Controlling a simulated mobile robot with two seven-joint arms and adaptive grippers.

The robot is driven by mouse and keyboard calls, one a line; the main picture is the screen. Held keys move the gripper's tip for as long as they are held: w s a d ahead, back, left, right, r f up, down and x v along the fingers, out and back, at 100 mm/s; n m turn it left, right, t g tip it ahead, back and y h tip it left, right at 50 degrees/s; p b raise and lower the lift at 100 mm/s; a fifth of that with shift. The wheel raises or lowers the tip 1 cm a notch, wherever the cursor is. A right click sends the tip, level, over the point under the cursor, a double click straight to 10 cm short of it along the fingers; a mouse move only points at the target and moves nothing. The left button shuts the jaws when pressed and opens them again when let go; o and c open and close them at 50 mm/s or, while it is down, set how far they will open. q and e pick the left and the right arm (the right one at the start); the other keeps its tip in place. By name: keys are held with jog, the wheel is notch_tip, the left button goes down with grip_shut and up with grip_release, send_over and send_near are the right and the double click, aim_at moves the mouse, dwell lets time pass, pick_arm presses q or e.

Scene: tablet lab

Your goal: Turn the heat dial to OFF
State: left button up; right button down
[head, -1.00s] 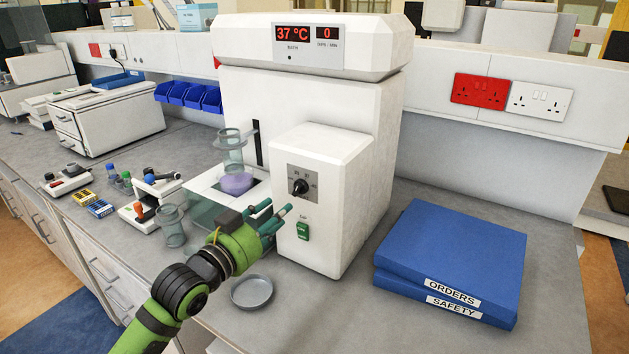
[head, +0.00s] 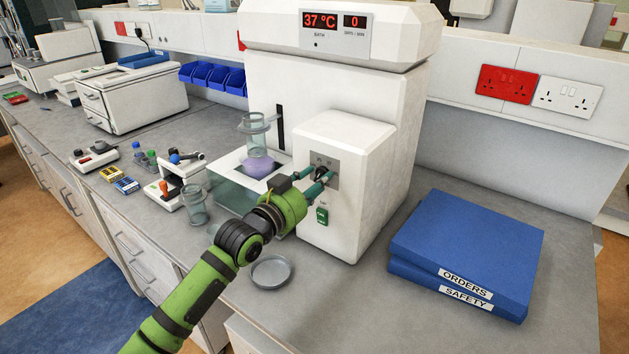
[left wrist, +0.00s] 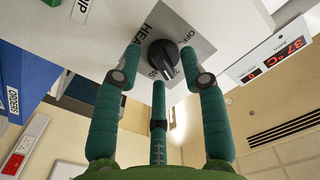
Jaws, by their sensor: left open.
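The heat dial (left wrist: 163,56) is a black knob on a grey plate marked HEAT and OFF, on the front of the white bath machine (head: 345,150). In the left wrist view it sits between and just beyond my open fingers, with its white pointer line towards the lower side. In the head view my fingers partly cover the dial plate (head: 333,172). My left gripper (head: 318,179) is open at the dial, with fingers on either side of it. I cannot tell whether any finger touches it. My right gripper is not in view.
A green lit switch (head: 322,215) is below the dial. Blue binders (head: 465,245) lie on the right. The display (head: 335,29) reads 37 °C and 0.

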pick_arm(q)
jog(key=c, duration=0.7)
grip_shut()
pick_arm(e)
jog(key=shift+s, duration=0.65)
pick_arm(q)
jog(key=shift+n, duration=0.3)
jog(key=n+p, duration=0.2)
jog(key=n, duration=0.7)
jog(key=shift+r, duration=0.2)
jog(key=n+p, duration=0.1)
jog(key=n, duration=0.4)
jog(key=shift+r+p, duration=0.1)
jog(key=shift+p, duration=0.2)
jog(key=n+p, duration=0.1)
jog(key=n, duration=0.4)
jog(key=shift+w+a, duration=0.1)
jog(key=shift+a, duration=0.05)
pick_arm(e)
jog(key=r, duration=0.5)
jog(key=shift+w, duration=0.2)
